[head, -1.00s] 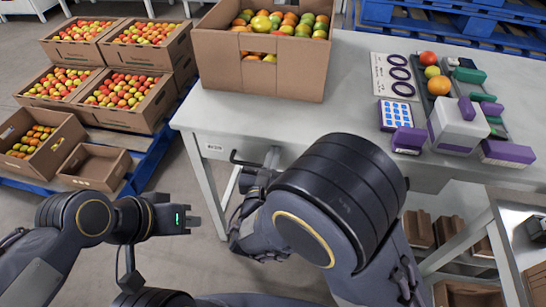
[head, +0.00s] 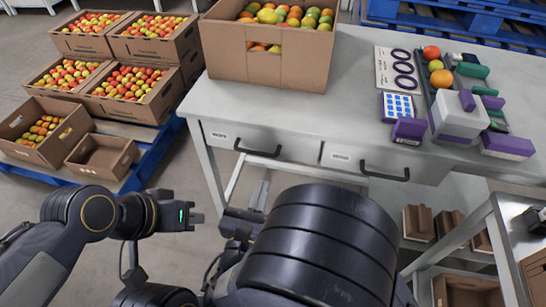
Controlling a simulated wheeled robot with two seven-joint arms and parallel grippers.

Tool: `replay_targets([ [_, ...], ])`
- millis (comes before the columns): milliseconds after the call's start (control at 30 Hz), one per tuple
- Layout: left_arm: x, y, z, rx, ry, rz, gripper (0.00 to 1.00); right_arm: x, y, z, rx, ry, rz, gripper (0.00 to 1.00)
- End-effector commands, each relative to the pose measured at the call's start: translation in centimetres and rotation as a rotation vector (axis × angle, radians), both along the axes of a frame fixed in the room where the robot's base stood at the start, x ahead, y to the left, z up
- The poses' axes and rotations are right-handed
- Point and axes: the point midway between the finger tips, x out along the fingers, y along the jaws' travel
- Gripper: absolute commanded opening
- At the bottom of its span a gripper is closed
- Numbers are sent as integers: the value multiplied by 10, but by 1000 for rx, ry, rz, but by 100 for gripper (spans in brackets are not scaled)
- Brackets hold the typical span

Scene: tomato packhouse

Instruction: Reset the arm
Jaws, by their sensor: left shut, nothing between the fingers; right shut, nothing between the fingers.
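My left gripper (head: 197,218) is at the end of the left arm, low in the head view, over the floor in front of the table. It is shut and empty, with a small green light on its housing. My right gripper (head: 259,194) is just to its right, below the table's front edge, pointing away from me. It is shut and holds nothing. The large dark links of my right arm fill the lower middle and hide part of the floor and the table's underside.
A grey table (head: 290,112) with two drawers (head: 247,141) stands ahead. It bears a cardboard box of tomatoes (head: 265,62), a sizing card (head: 384,66) and a purple-and-white device (head: 459,118). Crates of tomatoes stand on a blue pallet (head: 150,160) at left. A metal shelf (head: 472,222) stands at right.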

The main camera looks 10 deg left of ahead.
Motion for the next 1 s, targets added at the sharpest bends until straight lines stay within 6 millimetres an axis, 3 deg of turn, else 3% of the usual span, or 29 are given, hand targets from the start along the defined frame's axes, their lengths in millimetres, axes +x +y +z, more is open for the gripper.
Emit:
replay_targets([
  [167,0,0,0,0,0,0,0,5,-11,3,29,21,-42,0],
  [267,0,0,0,0,0,0,0,20,-48,9,123,89,-176,0],
  [433,0,0,0,0,0,0,0,33,-164,9,469,292,-613,0],
  [500,0,0,0,0,0,0,0,24,-208,3,646,369,-805,0],
  [633,0,0,0,0,0,0,0,-10,-268,-9,1006,475,-1141,0],
  [800,0,0,0,0,0,0,0,-59,-303,-17,1542,527,-1518,0],
  [1000,0,0,0,0,0,0,0,-90,-305,-7,2148,462,-1776,0],
])
